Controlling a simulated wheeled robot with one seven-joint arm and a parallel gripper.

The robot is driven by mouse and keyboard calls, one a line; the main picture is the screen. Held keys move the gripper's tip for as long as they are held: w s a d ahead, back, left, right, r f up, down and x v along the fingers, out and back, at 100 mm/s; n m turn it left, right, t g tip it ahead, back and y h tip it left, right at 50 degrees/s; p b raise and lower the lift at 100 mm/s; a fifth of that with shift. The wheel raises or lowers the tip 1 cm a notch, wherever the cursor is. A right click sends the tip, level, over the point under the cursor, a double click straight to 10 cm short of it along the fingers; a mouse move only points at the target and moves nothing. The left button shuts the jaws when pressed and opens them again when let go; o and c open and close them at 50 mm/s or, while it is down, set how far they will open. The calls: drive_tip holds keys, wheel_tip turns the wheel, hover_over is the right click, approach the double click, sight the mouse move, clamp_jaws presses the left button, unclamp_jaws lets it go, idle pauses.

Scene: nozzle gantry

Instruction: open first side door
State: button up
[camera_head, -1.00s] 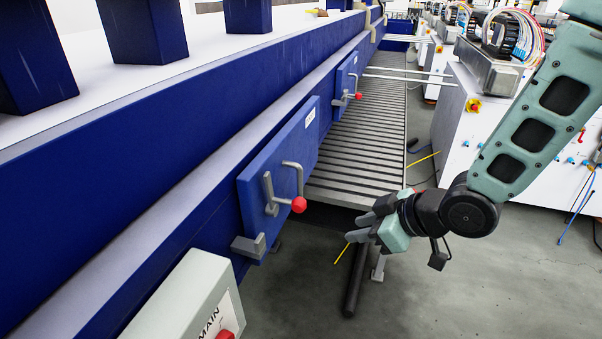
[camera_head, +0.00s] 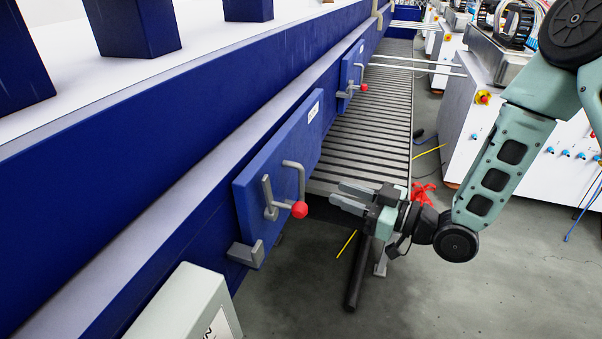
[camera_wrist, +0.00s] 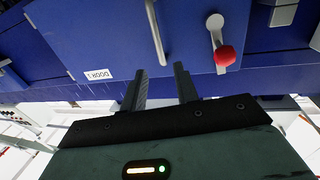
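The nearest blue side door (camera_head: 255,180) is closed on the side of the long blue machine. It carries a grey bar handle (camera_head: 301,178) and a grey latch lever with a red knob (camera_head: 299,210). My gripper (camera_head: 337,197) is open and empty, a little to the right of the handle, fingers pointing at the door. In the wrist view the door (camera_wrist: 110,35) appears upside down with its label. The bar handle (camera_wrist: 156,32) is ahead between the lines of the two open fingers (camera_wrist: 160,88), and the red knob (camera_wrist: 225,55) is to the right.
A second blue door (camera_head: 352,75) with its own red knob is farther along the machine. A slatted conveyor bed (camera_head: 365,130) runs beside it. A grey box (camera_head: 185,305) stands at the near left. A dark bar (camera_head: 357,275) is below my gripper. Open floor lies at right.

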sight(301, 179)
drive_tip(key=p+x, duration=0.3)
drive_tip(key=x, duration=0.8)
clamp_jaws()
